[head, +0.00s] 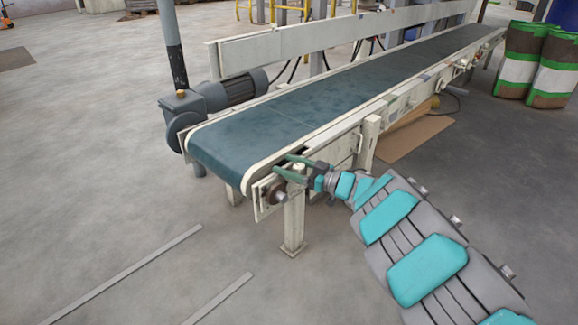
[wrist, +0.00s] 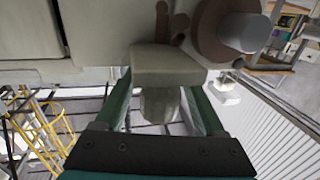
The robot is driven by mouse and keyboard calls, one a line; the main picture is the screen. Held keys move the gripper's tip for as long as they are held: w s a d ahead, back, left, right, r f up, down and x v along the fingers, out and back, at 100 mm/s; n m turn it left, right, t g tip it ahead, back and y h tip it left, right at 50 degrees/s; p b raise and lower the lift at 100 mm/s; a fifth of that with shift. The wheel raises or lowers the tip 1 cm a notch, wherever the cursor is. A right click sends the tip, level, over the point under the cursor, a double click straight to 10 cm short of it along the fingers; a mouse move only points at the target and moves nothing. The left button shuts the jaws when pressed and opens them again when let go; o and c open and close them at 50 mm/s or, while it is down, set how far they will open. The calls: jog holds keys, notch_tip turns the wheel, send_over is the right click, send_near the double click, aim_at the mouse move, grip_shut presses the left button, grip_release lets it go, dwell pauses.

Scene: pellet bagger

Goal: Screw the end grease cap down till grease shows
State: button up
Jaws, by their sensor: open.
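The grease cap (wrist: 158,104) looks like a pale grey stubby cylinder under a grey block (wrist: 165,62) at the conveyor's end, in the wrist view. My gripper (wrist: 160,88) is open, with one green finger on each side of the cap. I cannot tell whether either finger touches it. No grease can be made out. In the head view my gripper (head: 284,164) reaches the near end of the conveyor from the right; the cap cannot be made out there.
The conveyor (head: 310,95) runs back to the right. A round shaft end (wrist: 240,31) sits close right of my fingers; a support leg (head: 294,225) stands below. A motor (head: 235,90) is on the far side. The floor in front is mostly clear.

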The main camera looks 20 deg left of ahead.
jog(key=shift+c, duration=0.3)
grip_shut()
jog(key=shift+a+r+t, duration=0.1)
jog(key=shift+t, duration=0.2)
